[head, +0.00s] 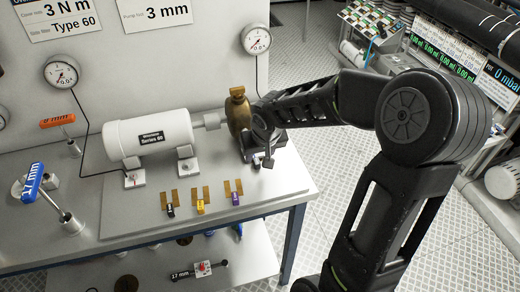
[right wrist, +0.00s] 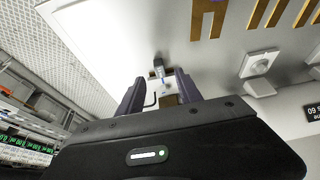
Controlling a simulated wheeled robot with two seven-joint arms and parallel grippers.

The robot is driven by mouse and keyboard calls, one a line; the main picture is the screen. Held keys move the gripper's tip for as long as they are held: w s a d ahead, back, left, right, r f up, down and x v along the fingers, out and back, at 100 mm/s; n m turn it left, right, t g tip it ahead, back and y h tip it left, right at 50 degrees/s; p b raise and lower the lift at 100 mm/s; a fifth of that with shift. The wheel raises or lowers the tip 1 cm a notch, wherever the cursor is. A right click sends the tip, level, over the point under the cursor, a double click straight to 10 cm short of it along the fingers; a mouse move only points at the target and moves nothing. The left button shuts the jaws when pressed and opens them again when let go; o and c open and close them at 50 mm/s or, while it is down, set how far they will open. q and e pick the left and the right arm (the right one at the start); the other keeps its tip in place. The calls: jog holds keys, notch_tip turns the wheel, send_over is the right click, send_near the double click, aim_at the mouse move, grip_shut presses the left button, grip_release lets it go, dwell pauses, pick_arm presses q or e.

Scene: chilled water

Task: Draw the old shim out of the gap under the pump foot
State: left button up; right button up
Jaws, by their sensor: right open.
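The brass pump (head: 238,112) stands at the right end of the white motor (head: 150,137). My right gripper (head: 262,160) is at the pump's base on its right side and hides most of the pump foot in the head view. In the right wrist view the two fingers of my right gripper (right wrist: 160,92) are apart. A small grey tab with a bluish part (right wrist: 159,69) shows between and just beyond the fingertips, with no finger visibly closed on it; it may be the old shim. The gap under the foot is not clear in either view. My left gripper is not in view.
Three slotted brass shims with black, yellow and purple tabs (head: 200,201) lie on the plate in front of the motor. They show partly in the right wrist view (right wrist: 208,18). A blue-handled tool (head: 33,180) stands at left. The bench edge is close on the right.

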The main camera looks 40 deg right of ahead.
aim_at(258, 166)
jog(key=shift+x, duration=2.15)
jog(key=shift+c, duration=0.3)
grip_shut()
jog(key=shift+s+a+b, duration=0.25)
jog(key=shift+s+b, duration=0.2)
jog(key=shift+s, duration=0.25)
